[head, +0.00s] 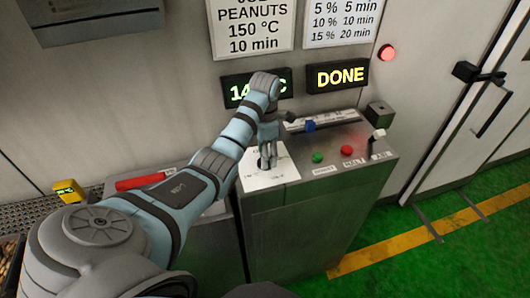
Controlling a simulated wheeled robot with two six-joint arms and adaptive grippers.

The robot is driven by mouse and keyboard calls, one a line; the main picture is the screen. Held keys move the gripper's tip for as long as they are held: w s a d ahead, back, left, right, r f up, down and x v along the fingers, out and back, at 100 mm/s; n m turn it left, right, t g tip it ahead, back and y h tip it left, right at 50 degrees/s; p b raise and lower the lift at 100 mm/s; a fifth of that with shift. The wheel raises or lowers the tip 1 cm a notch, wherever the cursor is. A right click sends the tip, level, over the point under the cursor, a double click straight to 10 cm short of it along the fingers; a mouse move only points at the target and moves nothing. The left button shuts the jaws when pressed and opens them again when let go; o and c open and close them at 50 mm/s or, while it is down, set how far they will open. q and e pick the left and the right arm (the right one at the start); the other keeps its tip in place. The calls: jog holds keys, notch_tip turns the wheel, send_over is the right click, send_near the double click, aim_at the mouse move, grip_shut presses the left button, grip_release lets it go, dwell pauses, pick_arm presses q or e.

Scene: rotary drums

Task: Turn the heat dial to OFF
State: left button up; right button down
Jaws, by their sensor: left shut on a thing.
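The heat dial sits on a white dial plate (284,171) at the left end of the grey control box (300,230). My left gripper (267,160) points down over this plate and is shut on the dial. The fingers hide most of the dial, so I cannot tell where its pointer stands. The markings on the plate are too small to read. My right gripper is not in view.
A display (337,77) reads DONE; my arm partly covers the temperature display (236,90). A red handle (140,182) lies left.

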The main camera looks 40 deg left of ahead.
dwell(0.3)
pick_arm(q)
jog(key=o, duration=1.2)
jog(key=shift+c, duration=0.2)
